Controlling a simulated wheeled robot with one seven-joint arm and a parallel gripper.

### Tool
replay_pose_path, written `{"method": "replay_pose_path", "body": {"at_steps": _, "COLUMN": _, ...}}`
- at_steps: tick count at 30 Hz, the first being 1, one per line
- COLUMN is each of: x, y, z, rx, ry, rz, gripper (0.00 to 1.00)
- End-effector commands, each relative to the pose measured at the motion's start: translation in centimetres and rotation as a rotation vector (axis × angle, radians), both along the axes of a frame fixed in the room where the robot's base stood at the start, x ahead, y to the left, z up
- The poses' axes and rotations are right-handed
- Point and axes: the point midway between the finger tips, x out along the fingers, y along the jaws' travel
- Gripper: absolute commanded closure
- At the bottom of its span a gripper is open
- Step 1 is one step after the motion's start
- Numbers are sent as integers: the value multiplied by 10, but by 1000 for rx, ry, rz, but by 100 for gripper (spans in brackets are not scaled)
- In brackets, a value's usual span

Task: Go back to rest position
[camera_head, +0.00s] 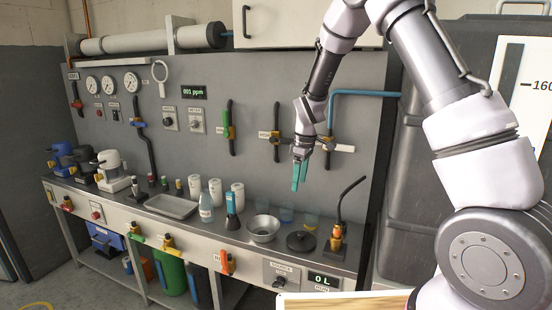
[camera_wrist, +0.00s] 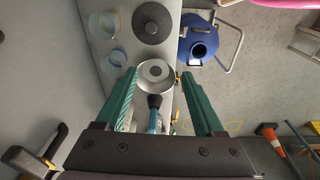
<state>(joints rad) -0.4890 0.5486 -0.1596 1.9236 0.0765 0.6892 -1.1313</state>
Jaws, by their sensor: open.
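My gripper (camera_head: 300,176) hangs from my raised arm, in the air above the right part of the steel bench. Its teal fingers also show in the wrist view (camera_wrist: 163,105), spread apart with nothing held between them. In the head view the bowl (camera_head: 263,229) and the teal bottle (camera_head: 232,212) stand on the bench, clear of the fingers.
A wall panel (camera_head: 200,130) with valves and gauges rises behind the bench. A black round lid (camera_head: 301,241) and a black curved spout (camera_head: 342,205) stand at the bench's right end. In the wrist view, a blue drum (camera_wrist: 199,42) and an orange cone (camera_wrist: 268,131) are on the floor.

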Motion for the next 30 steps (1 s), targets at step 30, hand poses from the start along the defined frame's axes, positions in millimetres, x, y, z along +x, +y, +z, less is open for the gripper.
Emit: {"method": "replay_pose_path", "body": {"at_steps": 30, "x": -206, "y": -156, "z": 279, "rx": 463, "ry": -209, "rz": -1166, "gripper": 30}}
